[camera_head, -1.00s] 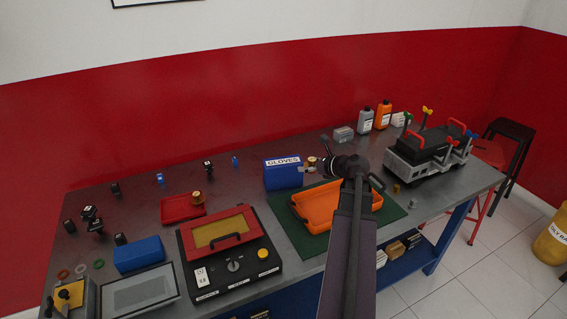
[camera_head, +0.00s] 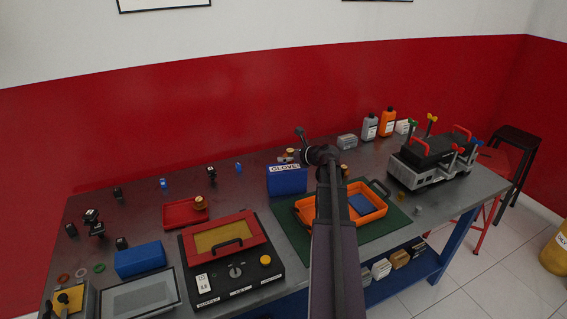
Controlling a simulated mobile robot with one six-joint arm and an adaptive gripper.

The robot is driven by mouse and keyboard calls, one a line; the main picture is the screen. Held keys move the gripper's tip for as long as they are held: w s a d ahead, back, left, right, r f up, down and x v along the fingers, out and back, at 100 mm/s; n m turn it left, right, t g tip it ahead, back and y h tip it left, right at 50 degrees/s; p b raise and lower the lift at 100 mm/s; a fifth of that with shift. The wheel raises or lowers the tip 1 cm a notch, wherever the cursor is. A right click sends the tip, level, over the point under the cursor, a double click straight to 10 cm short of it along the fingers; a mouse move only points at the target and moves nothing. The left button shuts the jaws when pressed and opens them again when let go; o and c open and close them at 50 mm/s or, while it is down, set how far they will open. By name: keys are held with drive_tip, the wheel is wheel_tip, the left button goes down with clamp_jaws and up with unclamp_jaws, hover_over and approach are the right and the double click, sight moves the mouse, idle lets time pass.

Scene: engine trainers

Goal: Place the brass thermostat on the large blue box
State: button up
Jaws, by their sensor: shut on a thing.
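My gripper (camera_head: 287,157), small in the head view and partly hidden by my wrist, is shut on a small brass piece, the brass thermostat (camera_head: 290,152). It is at the top back edge of the blue box labelled GLOVES (camera_head: 287,182), which stands upright on the bench. I cannot tell whether the thermostat touches the box or is above or behind it. A lower, flat blue box (camera_head: 139,258) lies at the front left.
An orange tray (camera_head: 311,217) on a green mat (camera_head: 295,240) is partly behind my arm. A red tray (camera_head: 176,214) holds another brass-coloured part (camera_head: 199,203). A black engine trainer (camera_head: 430,158) and bottles (camera_head: 387,122) stand right.

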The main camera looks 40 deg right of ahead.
sight(283, 166)
drive_tip(key=shift+w, duration=0.5)
drive_tip(key=shift+w+d+f, duration=0.1)
drive_tip(key=shift+w, duration=0.45)
drive_tip(key=shift+w+f+b, duration=0.15)
drive_tip(key=shift+f+b, duration=0.25)
wheel_tip(283, 166, down, 3)
drive_tip(key=b, duration=0.3)
drive_tip(key=shift+r, duration=0.1)
drive_tip(key=o, duration=1)
drive_tip(key=shift+r, duration=0.1)
